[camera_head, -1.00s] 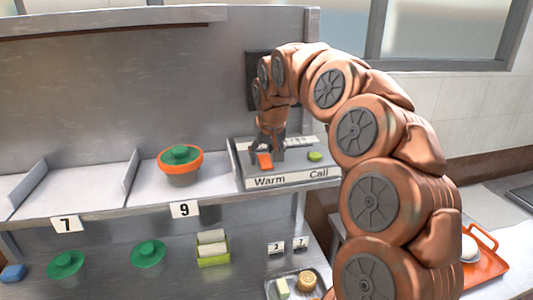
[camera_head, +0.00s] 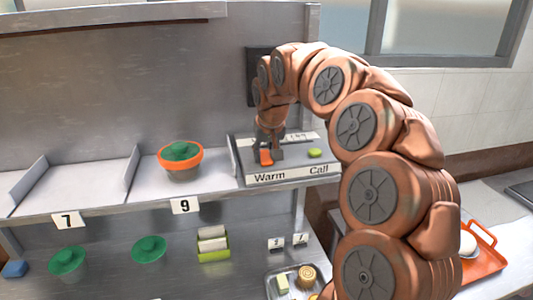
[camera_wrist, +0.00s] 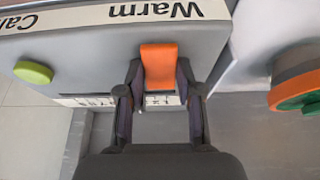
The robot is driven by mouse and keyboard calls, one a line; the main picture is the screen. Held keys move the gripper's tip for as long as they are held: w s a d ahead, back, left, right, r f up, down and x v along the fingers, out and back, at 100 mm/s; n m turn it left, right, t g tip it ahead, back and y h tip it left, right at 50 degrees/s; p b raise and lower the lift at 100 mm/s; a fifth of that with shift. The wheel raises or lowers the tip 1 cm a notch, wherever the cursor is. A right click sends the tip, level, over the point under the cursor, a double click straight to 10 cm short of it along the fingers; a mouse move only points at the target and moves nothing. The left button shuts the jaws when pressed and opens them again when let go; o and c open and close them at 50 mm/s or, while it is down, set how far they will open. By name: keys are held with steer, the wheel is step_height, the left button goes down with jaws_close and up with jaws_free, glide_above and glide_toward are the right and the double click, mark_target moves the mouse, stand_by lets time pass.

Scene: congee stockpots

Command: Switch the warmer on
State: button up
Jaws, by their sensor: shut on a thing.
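The warmer's orange switch (camera_head: 266,158) stands on the grey control box (camera_head: 240,177), above the word "Warm". My gripper (camera_head: 269,157) is over the box with its fingers shut on the switch. In the wrist view the orange switch (camera_wrist: 158,66) is a flat lever between the two fingertips (camera_wrist: 159,75), one on each side. Whether it is tilted on or off I cannot tell. A green round button (camera_head: 315,153) is to the right, above "Call"; it also shows in the wrist view (camera_wrist: 33,72).
An orange-rimmed pot with a green lid (camera_head: 181,158) stands on the shelf left of the box. Below are green lids (camera_head: 149,249), a yellow-green holder (camera_head: 213,246) and a small tray (camera_head: 270,290). An orange tray (camera_head: 487,262) is at right.

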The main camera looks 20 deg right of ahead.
steer(key=shift+w+d+g+b, duration=0.1)
steer(key=shift+w+g+b, duration=0.05)
steer(key=shift+g+b, duration=0.15)
jaws_close()
steer(key=shift+w+d+r+g, duration=0.1)
steer(key=shift+w+r+g, duration=0.1)
steer(key=shift+g, duration=0.6)
steer(key=shift+f, duration=0.1)
steer(key=shift+w+g+y, duration=0.1)
steer(key=shift+g+y, duration=0.2)
steer(key=shift+g, duration=0.6)
steer(key=o, duration=1.1)
jaws_free()
steer(key=shift+o, duration=0.2)
steer(key=shift+s+t, duration=0.25)
steer(key=shift+t, duration=0.65)
